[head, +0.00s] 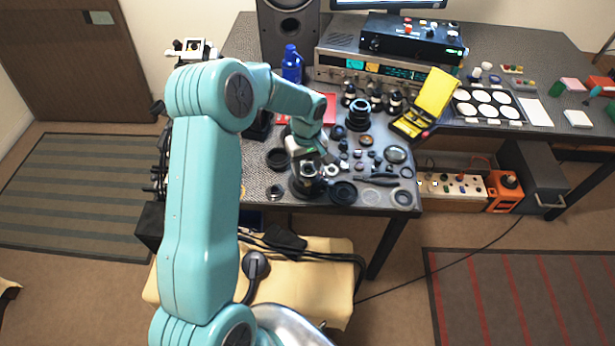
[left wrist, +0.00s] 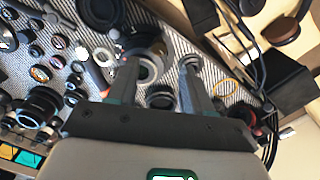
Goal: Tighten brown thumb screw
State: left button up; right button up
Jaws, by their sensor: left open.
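My left gripper (head: 322,160) reaches down over the front part of the grey workbench in the head view. In the left wrist view its two fingers (left wrist: 161,62) are apart, with nothing held between them. A dark round lens holder (head: 307,185) with a light metal part stands just below the gripper. In the left wrist view a dark round part with a grey ring (left wrist: 147,71) shows beyond and between the fingers. My right gripper is not in view.
Small lens parts, rings and black tools crowd the bench right of the gripper. A blue bottle (head: 292,65), a speaker (head: 289,25) and an instrument (head: 372,68) stand behind. A yellow case (head: 434,97) lies open at right. The bench's front edge is close.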

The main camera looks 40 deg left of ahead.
aim_at(307, 183)
pick_arm(q)
notch_tip(307, 183, down, 7)
jog(key=shift+d+r+p, duration=0.1)
jog(key=shift+r+p, duration=0.1)
jog(key=shift+p, duration=0.25)
grip_shut()
